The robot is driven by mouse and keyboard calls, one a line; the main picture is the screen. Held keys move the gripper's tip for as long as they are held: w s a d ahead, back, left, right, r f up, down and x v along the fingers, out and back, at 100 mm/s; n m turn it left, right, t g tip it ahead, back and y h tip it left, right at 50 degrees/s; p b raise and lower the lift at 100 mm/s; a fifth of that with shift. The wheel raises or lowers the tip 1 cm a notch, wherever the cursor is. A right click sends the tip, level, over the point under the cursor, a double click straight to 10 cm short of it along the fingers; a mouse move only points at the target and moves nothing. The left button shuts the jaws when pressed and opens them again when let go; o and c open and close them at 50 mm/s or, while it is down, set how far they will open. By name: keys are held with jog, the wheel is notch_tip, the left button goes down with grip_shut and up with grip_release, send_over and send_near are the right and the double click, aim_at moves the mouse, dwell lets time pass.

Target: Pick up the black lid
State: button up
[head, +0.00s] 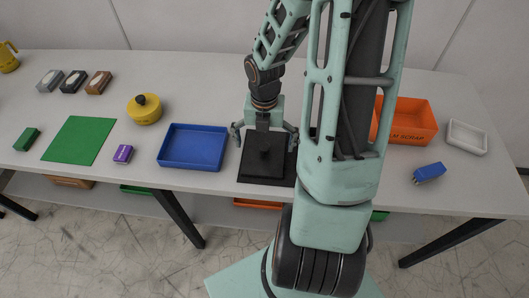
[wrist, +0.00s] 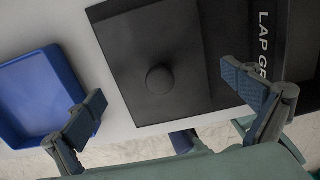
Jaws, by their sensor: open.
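The black lid (head: 259,163) is a flat square plate with a round knob on top. It lies on a black mat (head: 247,179) near the front edge of the table. In the wrist view the lid (wrist: 132,50) shows with its knob (wrist: 160,79) near the middle of the picture, and the mat carries partly visible white lettering. My gripper (head: 264,136) is open above the lid, with its fingers spread to either side. In the wrist view my gripper's fingers (wrist: 166,94) stand apart with the knob between them in the picture, touching nothing that I can see.
A blue tray (head: 193,164) lies just left of the mat. A yellow round pot (head: 144,109), a purple box (head: 123,154) and a green mat (head: 78,140) are further left. An orange bin (head: 413,122), a white tray (head: 467,137) and a blue block (head: 429,173) are right, behind or beyond my arm.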

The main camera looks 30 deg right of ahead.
jog(key=shift+f, duration=0.65)
